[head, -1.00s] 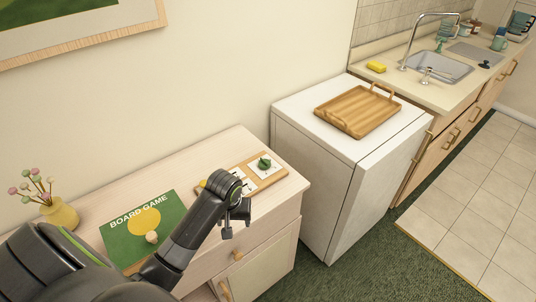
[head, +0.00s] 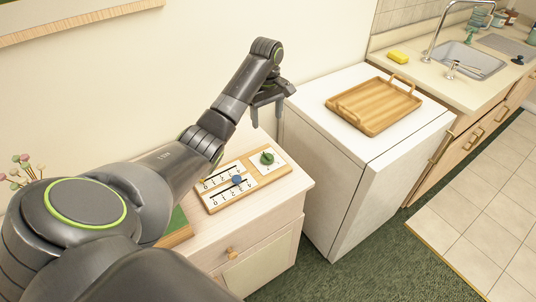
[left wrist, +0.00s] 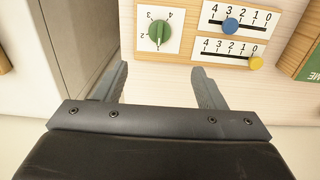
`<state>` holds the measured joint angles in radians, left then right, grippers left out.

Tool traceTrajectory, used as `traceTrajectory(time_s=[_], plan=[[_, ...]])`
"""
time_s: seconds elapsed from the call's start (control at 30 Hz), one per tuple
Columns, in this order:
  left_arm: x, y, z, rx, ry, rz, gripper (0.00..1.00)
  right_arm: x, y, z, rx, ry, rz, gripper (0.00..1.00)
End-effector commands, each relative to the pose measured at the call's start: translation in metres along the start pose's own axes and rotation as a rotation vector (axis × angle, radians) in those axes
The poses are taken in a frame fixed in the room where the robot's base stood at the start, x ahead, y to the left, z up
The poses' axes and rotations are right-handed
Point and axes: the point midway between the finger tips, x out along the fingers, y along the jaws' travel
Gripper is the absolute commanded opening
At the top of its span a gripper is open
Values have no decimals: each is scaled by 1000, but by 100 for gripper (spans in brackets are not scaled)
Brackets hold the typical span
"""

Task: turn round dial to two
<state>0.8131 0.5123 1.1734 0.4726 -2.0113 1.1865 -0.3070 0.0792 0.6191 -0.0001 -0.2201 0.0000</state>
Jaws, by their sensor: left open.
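The round green dial (head: 267,158) sits on a white plate at the right end of a wooden board on the cabinet top. In the left wrist view the dial (left wrist: 159,32) has small numbers around it, and its raised ridge runs roughly up and down the picture. My left gripper (head: 266,117) is open and empty, above and beyond the dial, near the wall. In the left wrist view its fingers (left wrist: 160,85) are apart, with the dial ahead of the gap and not touched. My right gripper is not in view.
Beside the dial are two number scales with a blue knob (left wrist: 231,25) and a yellow knob (left wrist: 256,63). A green game box (head: 176,226) lies left of the board. A white appliance (head: 335,165) bearing a wooden tray (head: 373,104) stands to the right.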

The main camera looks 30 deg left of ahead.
Motion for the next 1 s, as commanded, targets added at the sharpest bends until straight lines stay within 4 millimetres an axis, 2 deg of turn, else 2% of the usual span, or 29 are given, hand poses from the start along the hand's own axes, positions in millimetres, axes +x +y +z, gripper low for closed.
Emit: traceTrajectory(time_s=[0.03,0.1,0.7,0.8,1.0], plan=[[12,0,0,1,0,0,64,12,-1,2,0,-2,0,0],[21,0,0,1,0,0,64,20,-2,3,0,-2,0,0],[139,0,1,2,-1,-2,64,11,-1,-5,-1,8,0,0],[150,0,1,2,0,-1,64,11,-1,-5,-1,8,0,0],[159,0,0,3,1,1,64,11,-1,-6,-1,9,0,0]])
